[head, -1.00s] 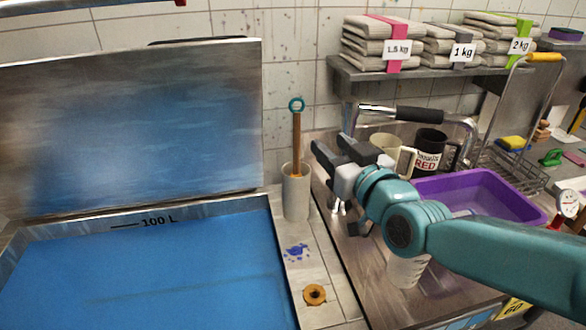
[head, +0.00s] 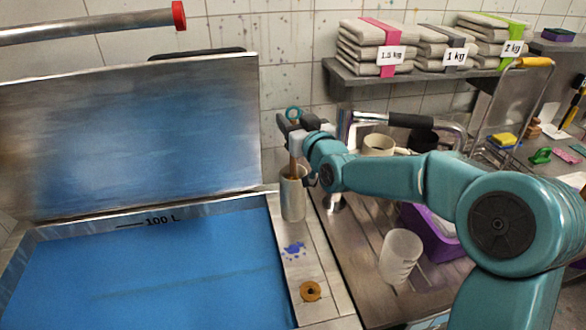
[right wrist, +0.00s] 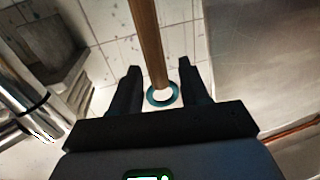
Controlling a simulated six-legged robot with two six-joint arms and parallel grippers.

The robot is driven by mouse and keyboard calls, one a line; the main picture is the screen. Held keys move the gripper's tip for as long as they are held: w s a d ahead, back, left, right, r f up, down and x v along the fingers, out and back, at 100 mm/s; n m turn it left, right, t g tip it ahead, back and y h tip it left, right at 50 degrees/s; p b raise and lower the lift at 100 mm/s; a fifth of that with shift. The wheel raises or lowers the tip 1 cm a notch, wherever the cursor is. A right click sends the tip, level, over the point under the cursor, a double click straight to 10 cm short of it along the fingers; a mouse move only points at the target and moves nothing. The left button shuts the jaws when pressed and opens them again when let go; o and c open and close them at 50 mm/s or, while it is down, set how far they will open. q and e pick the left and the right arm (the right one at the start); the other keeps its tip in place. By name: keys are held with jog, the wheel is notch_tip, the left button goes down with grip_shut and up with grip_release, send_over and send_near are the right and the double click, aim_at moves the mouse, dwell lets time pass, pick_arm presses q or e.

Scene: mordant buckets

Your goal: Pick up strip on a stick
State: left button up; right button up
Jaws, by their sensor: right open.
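A brown wooden stick (head: 292,168) with a teal ring (head: 294,112) at its top stands upright in a pale cylindrical holder (head: 292,197). Its lower end is hidden inside the holder, and I see no strip on the part that shows. My right gripper (head: 292,122) is open at the upper part of the stick, just below the ring. In the right wrist view the stick (right wrist: 148,42) runs between the two spread fingers of the gripper (right wrist: 158,76), with a gap on each side. My left gripper is out of view.
A blue-filled vat (head: 150,280) marked 100 L, with a raised metal lid (head: 130,140), lies left of the holder. A translucent cup (head: 400,255), purple tub (head: 435,240) and mugs (head: 379,144) stand to the right.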

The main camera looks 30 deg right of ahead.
jog(key=shift+w, duration=0.15)
grip_shut()
jog(key=shift+r, duration=0.15)
